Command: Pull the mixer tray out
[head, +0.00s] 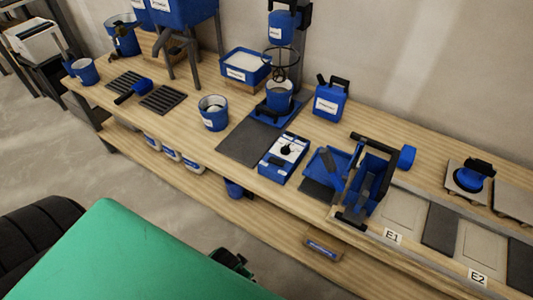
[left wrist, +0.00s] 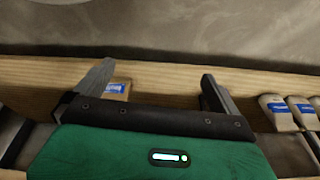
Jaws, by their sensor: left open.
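The mixer (head: 283,28) stands at the back of the bench, with a wire whisk above a blue bucket (head: 279,96). The bucket stands on the blue mixer tray (head: 264,118) at the mixer's foot, and hides part of it. My left gripper (left wrist: 157,80) is open and empty in the left wrist view, its two fingers wide apart. In the head view only a dark part of it (head: 232,262) shows past my green arm, low in front of the bench and well away from the tray. My right gripper is not in view.
A dark mat (head: 247,142) lies in front of the tray. White containers (head: 171,154) and a labelled wooden block (head: 322,247) are on the lower shelf.

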